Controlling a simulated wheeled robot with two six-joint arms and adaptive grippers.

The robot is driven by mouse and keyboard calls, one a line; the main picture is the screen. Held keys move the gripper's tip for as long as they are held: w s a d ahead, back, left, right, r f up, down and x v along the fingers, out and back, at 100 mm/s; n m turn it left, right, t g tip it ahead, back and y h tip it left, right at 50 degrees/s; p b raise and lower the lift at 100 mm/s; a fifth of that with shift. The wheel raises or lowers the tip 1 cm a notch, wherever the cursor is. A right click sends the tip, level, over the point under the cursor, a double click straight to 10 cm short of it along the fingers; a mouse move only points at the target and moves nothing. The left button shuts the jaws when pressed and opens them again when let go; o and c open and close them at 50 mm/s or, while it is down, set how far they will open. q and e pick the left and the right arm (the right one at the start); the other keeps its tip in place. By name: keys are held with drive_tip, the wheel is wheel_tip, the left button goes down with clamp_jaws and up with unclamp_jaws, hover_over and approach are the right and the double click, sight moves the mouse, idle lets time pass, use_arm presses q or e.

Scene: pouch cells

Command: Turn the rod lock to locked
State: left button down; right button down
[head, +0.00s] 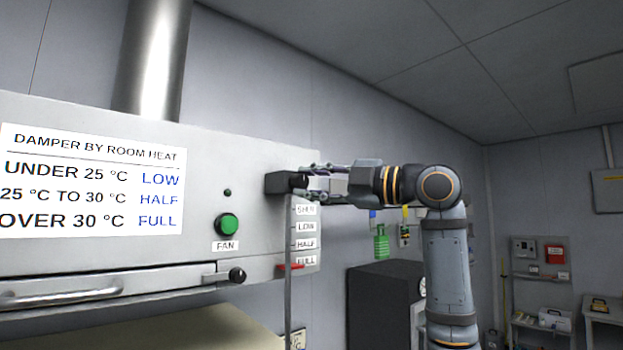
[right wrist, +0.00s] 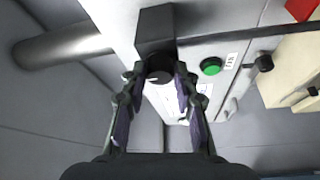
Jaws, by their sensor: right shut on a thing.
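The rod lock is a black block (head: 280,182) on the right end of the hood front, at the top of a thin vertical rod (head: 288,300). In the right wrist view the block (right wrist: 155,28) has a dark round knob (right wrist: 157,66) facing me. My right gripper (head: 305,183) reaches in from the right and is shut on this knob, with a finger on either side. The fingers partly hide the knob, and no lock marking is readable. A red pointer (head: 290,267) on the rod sits at FULL on the SHUT, LOW, HALF, FULL scale (head: 306,228). My left gripper is not in view.
The hood front (head: 260,165) carries a green FAN button (head: 227,225), a damper sign (head: 90,180) and a sash handle (head: 70,293) with a black knob (head: 237,275). A dark cabinet (head: 375,300) stands below my right arm. Shelves stand farther right.

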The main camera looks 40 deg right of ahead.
drive_tip(key=shift+n, duration=0.5)
drive_tip(key=c, duration=1)
unclamp_jaws()
drive_tip(key=shift+s+d, duration=0.15)
drive_tip(key=shift+s, duration=0.1)
drive_tip(key=v, duration=1.1)
drive_tip(key=shift+s+r, duration=0.15)
drive_tip(key=shift+s, duration=0.05)
